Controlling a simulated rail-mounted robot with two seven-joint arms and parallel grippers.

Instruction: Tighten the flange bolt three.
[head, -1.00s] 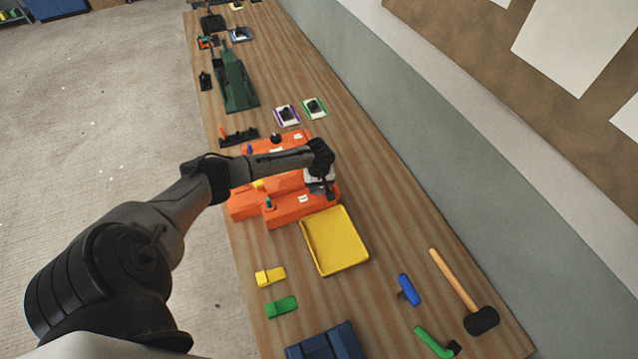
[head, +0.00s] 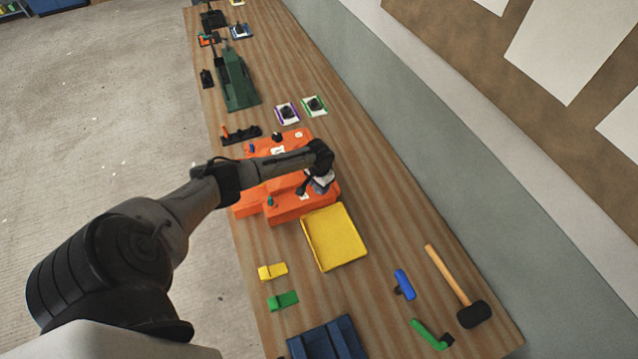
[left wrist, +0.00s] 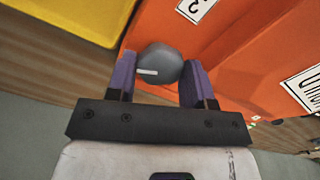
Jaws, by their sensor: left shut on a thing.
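The orange mould (head: 290,211) lies on the wooden bench, with several small coloured bolts or knobs and white labels on it. My left gripper (left wrist: 158,82) is shut on a grey round bolt head (left wrist: 160,62) with a white line on its top, at the mould's edge. The purple-sided fingers are on either side of the head. A white label (left wrist: 196,8) beside it carries a numeral, cut off by the frame. In the head view my left gripper (head: 314,186) is over the mould's right end and hides the bolt. A teal knob (head: 270,201) stands nearer the front. My right gripper is not in view.
A yellow tray (head: 338,238) lies close beside the mould. Yellow (head: 272,271) and green (head: 283,300) pieces, a blue-handled tool (head: 404,284), a mallet (head: 458,288) and a dark blue block (head: 330,340) lie nearer. A green mould (head: 236,82) stands farther along.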

